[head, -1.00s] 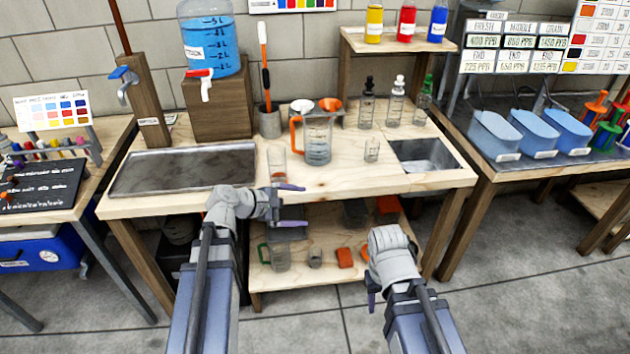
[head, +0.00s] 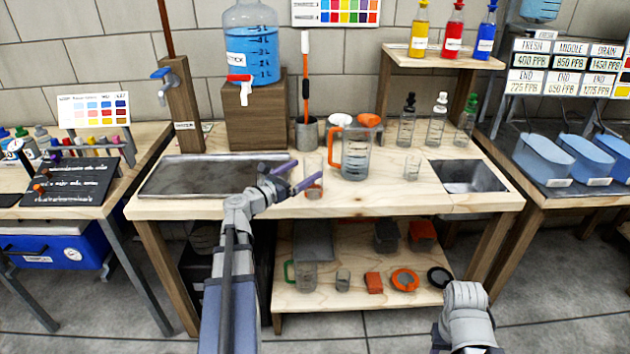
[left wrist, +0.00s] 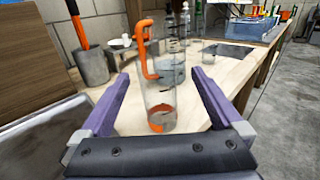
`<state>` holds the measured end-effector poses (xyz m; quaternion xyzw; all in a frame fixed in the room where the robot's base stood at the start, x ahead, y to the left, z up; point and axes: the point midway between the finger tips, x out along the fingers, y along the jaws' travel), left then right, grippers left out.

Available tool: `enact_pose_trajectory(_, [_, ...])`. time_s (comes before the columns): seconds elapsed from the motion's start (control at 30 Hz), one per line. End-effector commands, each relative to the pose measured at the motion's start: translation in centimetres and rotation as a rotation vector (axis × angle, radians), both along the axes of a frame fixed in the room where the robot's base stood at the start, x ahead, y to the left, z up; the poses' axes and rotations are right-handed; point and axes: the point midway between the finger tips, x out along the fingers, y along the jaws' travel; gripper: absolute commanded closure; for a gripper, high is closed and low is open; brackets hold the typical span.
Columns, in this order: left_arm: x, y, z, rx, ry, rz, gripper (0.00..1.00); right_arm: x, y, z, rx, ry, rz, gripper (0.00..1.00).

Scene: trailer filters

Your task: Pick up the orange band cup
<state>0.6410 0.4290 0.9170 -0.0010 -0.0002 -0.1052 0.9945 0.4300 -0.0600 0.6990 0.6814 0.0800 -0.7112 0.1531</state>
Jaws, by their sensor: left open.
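The orange band cup is a clear, tall cup (head: 313,170) with an orange band low on its wall, standing upright on the wooden bench top. My left gripper (head: 306,173) is open, its purple fingers pointing at the cup from the front left. In the left wrist view the cup (left wrist: 160,96) stands between and just beyond the spread fingers (left wrist: 160,82); contact cannot be made out. My right arm's wrist (head: 466,310) is low at the right, in front of the bench; its fingers are mostly hidden.
A clear pitcher with an orange handle (head: 356,155) stands close behind and right of the cup. A small clear cup (head: 412,167) is farther right. A metal tray (head: 200,178) lies left, a sink (head: 470,177) right. A grey holder (head: 306,134) stands behind.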

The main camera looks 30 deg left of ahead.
Motion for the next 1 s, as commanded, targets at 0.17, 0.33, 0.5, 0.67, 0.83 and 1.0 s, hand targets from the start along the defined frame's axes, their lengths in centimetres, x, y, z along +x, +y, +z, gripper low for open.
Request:
enact_pose_trajectory(0.17, [0.4, -0.1, 0.0, 0.001, 0.001, -0.001, 0.00, 0.0, 0.0, 0.0, 0.000, 0.000, 0.000, 0.50])
enact_pose_trajectory(0.33, [2.2, -0.1, -0.1, 0.002, 0.001, -0.002, 0.00, 0.0, 0.0, -0.1, 0.000, 0.000, 0.000, 0.50])
enact_pose_trajectory(0.5, [4.7, -0.5, -0.2, 0.002, 0.001, -0.003, 0.00, 0.0, 0.0, -0.2, 0.000, 0.000, 0.000, 0.50])
enact_pose_trajectory(0.67, [5.5, -0.8, -0.2, 0.002, 0.001, -0.001, 0.00, 0.0, 0.0, -0.2, 0.000, 0.000, 0.000, 0.50])
enact_pose_trajectory(0.83, [5.4, -0.8, -0.2, 0.002, 0.001, 0.000, 0.02, 0.0, 0.0, -0.2, 0.000, 0.000, 0.000, 0.50])
enact_pose_trajectory(1.0, [5.4, -0.8, -0.2, 0.002, 0.001, -0.001, 0.21, 0.0, 0.0, -0.2, 0.000, 0.000, 0.000, 0.50])
